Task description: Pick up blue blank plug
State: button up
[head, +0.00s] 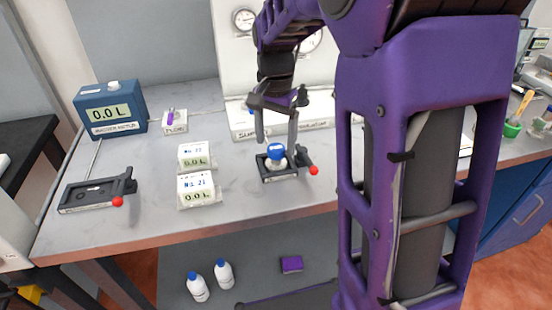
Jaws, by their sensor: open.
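A blue round-topped piece, which looks like the blue blank plug (276,150), sits upright on a white neck in a dark holder (268,176) near the front middle of the bench. My gripper (276,143) points down over it with its fingers apart. One finger shows on each side of the blue top, and I cannot tell whether they touch it. The lower part of the plug is partly hidden in the holder.
A red-knobbed lever (313,170) sticks out right of the holder. Two white readout boxes (196,189) stand to its left. A second dark holder (85,197) is at far left, with a blue meter box (110,108) behind. Two white bottles (224,275) stand on the lower shelf.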

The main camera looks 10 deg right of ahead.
aim_at(276, 148)
jog(key=shift+d+f, duration=0.1)
jog(key=shift+f, duration=1.45)
grip_shut()
